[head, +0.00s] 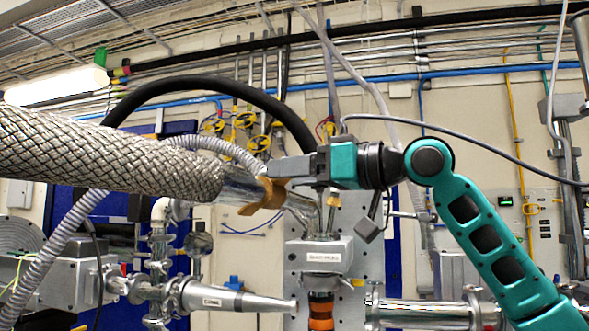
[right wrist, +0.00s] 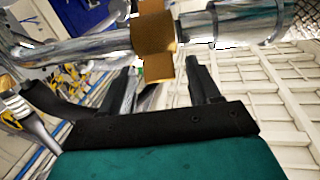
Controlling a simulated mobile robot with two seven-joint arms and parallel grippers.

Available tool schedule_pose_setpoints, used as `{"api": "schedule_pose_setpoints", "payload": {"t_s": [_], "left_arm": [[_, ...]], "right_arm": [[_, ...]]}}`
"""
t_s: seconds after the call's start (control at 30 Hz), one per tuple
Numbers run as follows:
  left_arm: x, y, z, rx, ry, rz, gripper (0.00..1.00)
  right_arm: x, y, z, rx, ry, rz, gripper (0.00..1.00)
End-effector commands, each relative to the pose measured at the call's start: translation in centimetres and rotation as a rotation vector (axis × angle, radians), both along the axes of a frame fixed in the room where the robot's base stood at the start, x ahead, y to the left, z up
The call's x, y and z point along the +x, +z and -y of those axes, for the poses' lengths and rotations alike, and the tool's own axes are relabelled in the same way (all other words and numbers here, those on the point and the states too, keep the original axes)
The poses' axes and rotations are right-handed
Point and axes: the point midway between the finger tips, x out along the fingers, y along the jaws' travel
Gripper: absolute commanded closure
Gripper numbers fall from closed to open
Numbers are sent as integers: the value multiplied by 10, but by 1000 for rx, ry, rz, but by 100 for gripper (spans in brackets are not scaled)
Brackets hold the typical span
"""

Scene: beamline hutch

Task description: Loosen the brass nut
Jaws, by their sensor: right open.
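The brass nut (head: 262,195) is a brown-gold collar around a shiny metal pipe, at the end of the thick braided hose (head: 100,150). In the right wrist view the nut (right wrist: 153,42) lies across the top middle, with its lower part between the two finger ends. My right gripper (head: 285,170) reaches in from the right at the nut, and hides part of it in the head view. Its dark fingers (right wrist: 160,72) are apart, one on each side of the nut, with a gap showing; I cannot tell how deep the nut sits between them. My left gripper is not in view.
Below the nut stands a labelled metal block (head: 322,256) with an orange-banded part (head: 321,311) under it. A grey corrugated hose (head: 70,235) and a black hose (head: 215,82) run close by. Metal vacuum pipes (head: 225,298) fill the lower left.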

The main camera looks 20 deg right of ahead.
Motion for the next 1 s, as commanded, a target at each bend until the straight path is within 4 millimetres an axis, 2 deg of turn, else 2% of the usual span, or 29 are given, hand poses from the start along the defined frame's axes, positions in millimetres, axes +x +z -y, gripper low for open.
{"api": "schedule_pose_setpoints", "payload": {"t_s": [0.33,0.9,1.0], "left_arm": [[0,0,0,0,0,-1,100],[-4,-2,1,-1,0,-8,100],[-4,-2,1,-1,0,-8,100]], "right_arm": [[3,0,-2,0,0,0,39],[2,0,-2,0,0,0,94],[2,-1,-2,1,1,1,94]]}}
